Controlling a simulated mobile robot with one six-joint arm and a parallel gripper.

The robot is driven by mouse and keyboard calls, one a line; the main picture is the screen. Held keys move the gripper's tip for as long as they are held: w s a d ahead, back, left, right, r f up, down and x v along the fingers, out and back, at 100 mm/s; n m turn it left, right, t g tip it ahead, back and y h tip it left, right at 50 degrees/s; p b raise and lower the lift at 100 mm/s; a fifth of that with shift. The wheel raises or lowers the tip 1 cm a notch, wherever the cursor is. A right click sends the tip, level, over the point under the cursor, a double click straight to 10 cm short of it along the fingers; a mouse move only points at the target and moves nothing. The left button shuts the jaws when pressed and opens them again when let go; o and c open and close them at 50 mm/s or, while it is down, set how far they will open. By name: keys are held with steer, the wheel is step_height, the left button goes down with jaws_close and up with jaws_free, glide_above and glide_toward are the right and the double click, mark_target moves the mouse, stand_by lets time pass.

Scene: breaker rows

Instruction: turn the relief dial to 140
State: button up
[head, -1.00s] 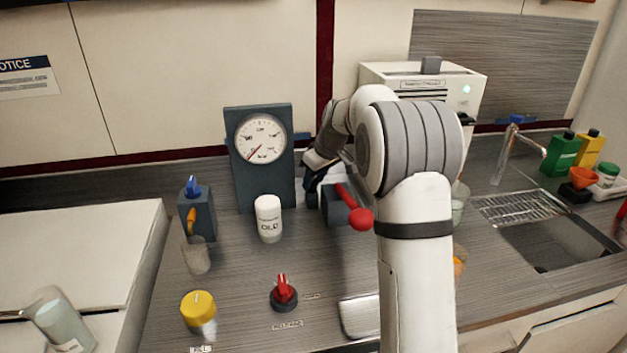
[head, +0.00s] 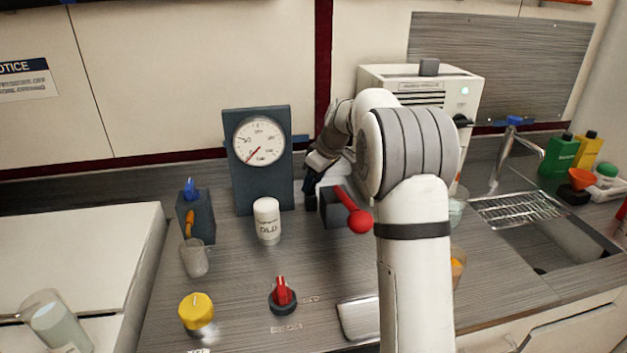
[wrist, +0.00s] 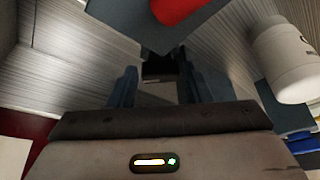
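A red pointed knob (head: 283,295) on a dark round base sits at the front of the counter, with small labels beside it too blurred to read. A yellow-topped round knob (head: 196,309) stands to its left. I cannot tell which one is the relief dial. A round gauge (head: 259,141) on a dark upright panel has a red needle pointing to the lower left. My gripper (head: 310,190) is at the back, between the panel and a dark block with a red lever, partly hidden by my arm. In the wrist view my gripper (wrist: 158,88) has its fingers apart with nothing clearly held.
A white bottle (head: 267,220) stands before the gauge panel. A dark box with a blue switch (head: 196,215) and a grey cup (head: 194,258) are at left. The counter between the bottle and red knob is clear.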

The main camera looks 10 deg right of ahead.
steer(key=v, duration=0.7)
steer(key=shift+r, duration=0.25)
steer(key=shift+s+d+r, duration=0.1)
steer(key=shift+s+r, duration=0.1)
steer(key=shift+s, duration=0.1)
steer(key=s+a+r+m+h+p, duration=0.1)
steer(key=s+r+m+p, duration=0.1)
steer(key=s, duration=0.7)
steer(key=s+a+r+m+h+p, duration=0.1)
steer(key=s+a+r+m+p, duration=0.1)
steer(key=s, duration=0.6)
steer(key=s+f+m+p, duration=0.1)
steer(key=s, duration=0.5)
steer(key=s+f+m+p, duration=0.1)
steer(key=s+f+m, duration=0.1)
steer(key=s, duration=0.5)
steer(key=s+f+m+h, duration=0.1)
steer(key=s+m, duration=0.1)
steer(key=s, duration=0.5)
steer(key=shift+s+f+g+p, duration=0.1)
steer(key=shift+f+g+p, duration=0.2)
steer(key=shift+f+p, duration=0.1)
